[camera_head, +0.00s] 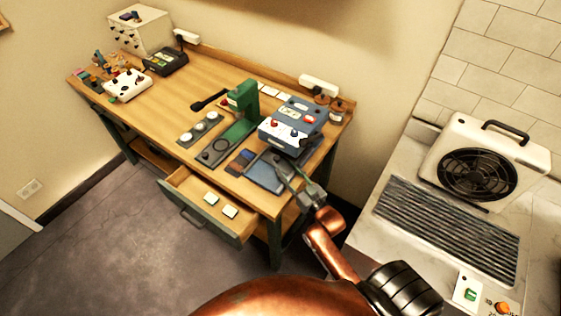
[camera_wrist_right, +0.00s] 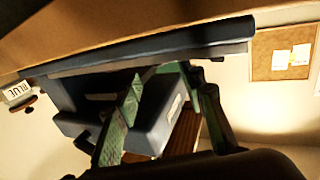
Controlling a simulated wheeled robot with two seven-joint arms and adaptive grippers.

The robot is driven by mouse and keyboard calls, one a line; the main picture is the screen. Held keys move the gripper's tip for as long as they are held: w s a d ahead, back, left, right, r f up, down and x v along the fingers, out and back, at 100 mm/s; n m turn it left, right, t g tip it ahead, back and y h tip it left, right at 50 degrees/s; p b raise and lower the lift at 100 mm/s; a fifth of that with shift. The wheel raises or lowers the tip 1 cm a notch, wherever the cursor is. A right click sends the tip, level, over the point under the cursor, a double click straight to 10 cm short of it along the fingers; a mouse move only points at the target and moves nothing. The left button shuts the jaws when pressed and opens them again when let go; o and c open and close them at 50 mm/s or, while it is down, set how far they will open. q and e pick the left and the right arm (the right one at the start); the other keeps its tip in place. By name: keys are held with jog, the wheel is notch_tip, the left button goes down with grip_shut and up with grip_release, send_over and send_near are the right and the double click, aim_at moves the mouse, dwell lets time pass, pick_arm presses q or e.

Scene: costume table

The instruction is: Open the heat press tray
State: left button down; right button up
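The heat press (camera_head: 290,122) is a blue-grey box with a pale control panel, at the right end of the wooden bench. Its dark blue tray (camera_head: 262,178) lies in front of it, near the bench's front edge. My right gripper (camera_head: 291,171) is at the tray's right side, with its fingers apart. In the right wrist view the two green-tinted fingers (camera_wrist_right: 164,70) stand apart, their tips close under a long dark blue slab that looks like the tray (camera_wrist_right: 150,52). I cannot tell whether they touch it. My left gripper is not in view.
A green press (camera_head: 243,100) stands left of the heat press. An open drawer (camera_head: 208,207) with two pale pieces juts out below the bench (camera_head: 175,95). A fan heater (camera_head: 482,160) and a dark ribbed mat (camera_head: 445,228) occupy the counter at right.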

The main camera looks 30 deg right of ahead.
aim_at(278, 160)
jog(key=w, duration=0.5)
jog(key=shift+w, duration=0.2)
jog(key=shift+c, duration=0.4)
grip_shut()
jog(key=shift+a, duration=0.15)
